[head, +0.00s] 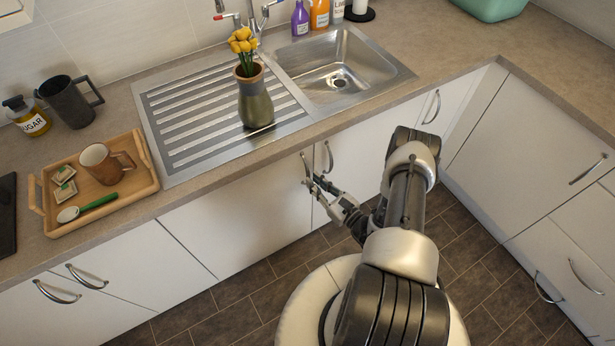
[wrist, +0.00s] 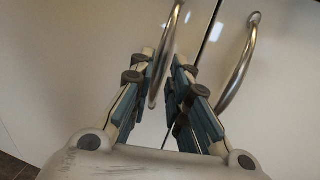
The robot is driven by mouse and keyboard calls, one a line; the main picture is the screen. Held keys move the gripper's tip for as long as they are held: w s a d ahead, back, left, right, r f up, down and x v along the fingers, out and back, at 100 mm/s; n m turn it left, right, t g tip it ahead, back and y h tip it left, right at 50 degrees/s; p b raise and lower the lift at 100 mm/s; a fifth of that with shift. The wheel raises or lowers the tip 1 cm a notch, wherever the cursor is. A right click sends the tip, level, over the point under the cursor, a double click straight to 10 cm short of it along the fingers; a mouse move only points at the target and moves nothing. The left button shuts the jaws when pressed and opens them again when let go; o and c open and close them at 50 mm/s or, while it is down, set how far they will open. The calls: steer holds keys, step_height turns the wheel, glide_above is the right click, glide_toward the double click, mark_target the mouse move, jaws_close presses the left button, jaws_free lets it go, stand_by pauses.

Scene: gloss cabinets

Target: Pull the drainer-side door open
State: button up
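The drainer-side door (head: 245,215) is the white cabinet front below the ribbed drainer, and it looks closed. Its curved metal handle (head: 304,166) is at the door's upper right. In the wrist view this handle (wrist: 176,28) runs down between my fingers. My gripper (head: 312,182) is at the handle. The wrist view shows the fingers of my gripper (wrist: 164,68) apart, with the handle nearer the left finger and a gap on the right. Whether the left finger touches the handle is unclear.
The neighbouring door's handle (wrist: 242,65) is close on the right, across the seam. A vase with yellow flowers (head: 255,100) stands on the drainer (head: 185,125). A wooden tray (head: 148,180) sits on the left worktop. Brown tiled floor (head: 245,300) is open before the door.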

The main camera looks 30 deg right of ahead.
mark_target(307, 176)
steer(key=shift+b+x, duration=0.3)
steer(key=shift+x, duration=1.8)
steer(key=shift+c, duration=0.2)
jaws_close()
